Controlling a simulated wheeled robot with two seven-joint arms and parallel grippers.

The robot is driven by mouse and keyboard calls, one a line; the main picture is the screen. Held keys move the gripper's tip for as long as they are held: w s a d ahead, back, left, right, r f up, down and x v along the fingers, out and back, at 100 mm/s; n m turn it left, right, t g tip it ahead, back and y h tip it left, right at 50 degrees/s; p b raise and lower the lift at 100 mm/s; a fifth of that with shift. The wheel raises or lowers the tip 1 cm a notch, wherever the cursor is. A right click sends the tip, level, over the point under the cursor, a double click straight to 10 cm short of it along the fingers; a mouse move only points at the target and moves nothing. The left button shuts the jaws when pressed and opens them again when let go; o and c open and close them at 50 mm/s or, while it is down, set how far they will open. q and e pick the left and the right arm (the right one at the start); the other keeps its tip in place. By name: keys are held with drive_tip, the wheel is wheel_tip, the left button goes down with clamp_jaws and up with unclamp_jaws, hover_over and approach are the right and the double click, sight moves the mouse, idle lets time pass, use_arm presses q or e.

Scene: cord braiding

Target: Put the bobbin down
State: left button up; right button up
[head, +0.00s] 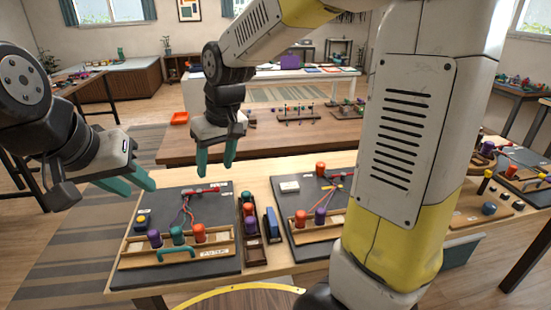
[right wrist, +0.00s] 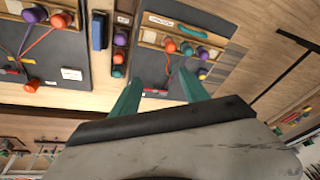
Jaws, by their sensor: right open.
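The left board (head: 205,258) is dark and carries a wooden rack holding a purple bobbin (head: 154,238), a teal bobbin (head: 177,235) and a red-orange bobbin (head: 198,233). Cords run from there to a red clip (head: 202,190). The right board (head: 290,186) has red and purple bobbins in its rack. A red-orange bobbin (head: 320,169) stands at its far edge and shows in the right wrist view (right wrist: 31,86). My right gripper (head: 215,172) is open and empty above the left board's far edge. My left gripper (head: 139,190) is open and empty at its far left.
A narrow tray (head: 260,262) of bobbins and a blue block (head: 271,225) sit between the boards. A yellow and black piece (head: 141,222) lies on the left board. A long wooden table (head: 290,140) stands behind. My right arm hides part of the right board.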

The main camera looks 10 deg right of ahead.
drive_tip(key=s+d+r+m+t, duration=0.1)
drive_tip(key=s+d+r+m, duration=0.1)
drive_tip(key=s+d, duration=0.5)
drive_tip(key=s+d+r+m+t, duration=0.2)
drive_tip(key=s+d+r, duration=0.2)
drive_tip(key=s+d, duration=0.2)
drive_tip(key=shift+s+d+m+t, duration=0.3)
drive_tip(key=shift+s+d+m, duration=0.1)
drive_tip(key=shift+d, duration=0.35)
